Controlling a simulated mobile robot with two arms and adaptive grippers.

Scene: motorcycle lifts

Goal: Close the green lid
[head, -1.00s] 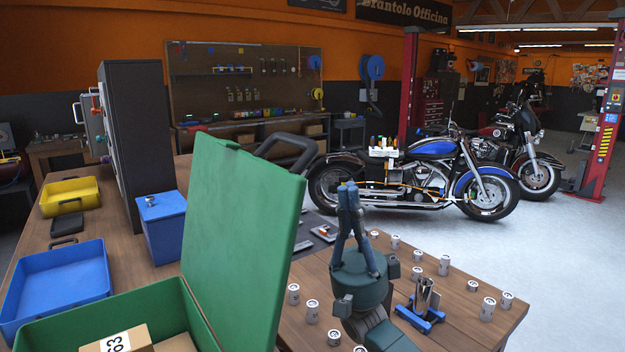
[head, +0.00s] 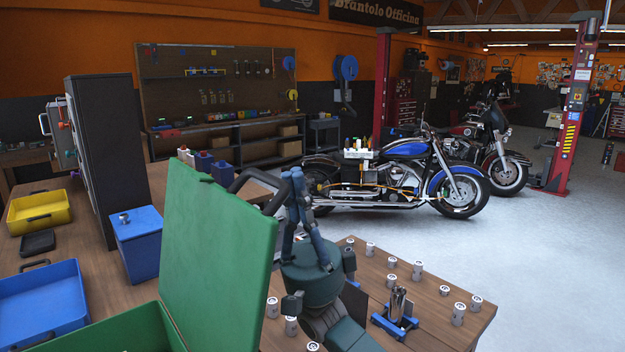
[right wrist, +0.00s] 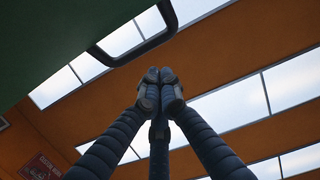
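The green lid (head: 222,250) stands raised and open, hinged on the green box (head: 160,335), whose front is cut off by the frame. A black handle (head: 265,183) sticks out from the lid's far side; lid and handle also show at the upper left of the right wrist view (right wrist: 55,35). My right gripper (head: 297,173) points upward just right of the lid's right edge, close to the handle. Its fingertips are together with nothing between them, as the right wrist view (right wrist: 160,76) shows. Whether it touches the handle cannot be told. My left gripper is not in view.
A blue lidded box (head: 138,250), a blue tray (head: 40,310) and a yellow tray (head: 38,212) lie left on the wooden table. Several small metal cylinders (head: 459,314) and a blue stand (head: 395,325) are at right. A dark cabinet (head: 100,150) stands behind.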

